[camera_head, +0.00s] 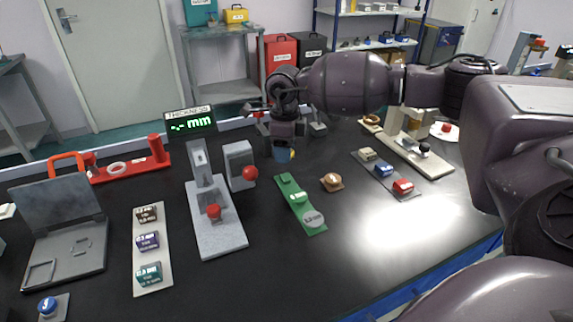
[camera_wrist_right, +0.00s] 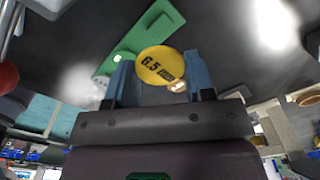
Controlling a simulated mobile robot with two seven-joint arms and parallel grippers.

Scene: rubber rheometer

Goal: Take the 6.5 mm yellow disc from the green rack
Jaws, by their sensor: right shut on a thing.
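My right gripper (camera_head: 283,153) hangs above the table, just beyond the far end of the green rack (camera_head: 286,186). It is shut on the yellow disc (camera_wrist_right: 161,64), which reads "6.5 mm" in the right wrist view. The disc sits between the two blue fingertips (camera_wrist_right: 160,78), clear of the rack. Only a sliver of the yellow disc (camera_head: 292,155) shows beside the fingers in the head view. The rack also shows behind the disc in the wrist view (camera_wrist_right: 150,28). A grey disc (camera_head: 313,218) lies at the rack's near end. My left gripper is not in view.
A small brown block (camera_head: 331,182) lies right of the rack. The table's near right is bare. A red stand (camera_head: 130,167) is at the back left.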

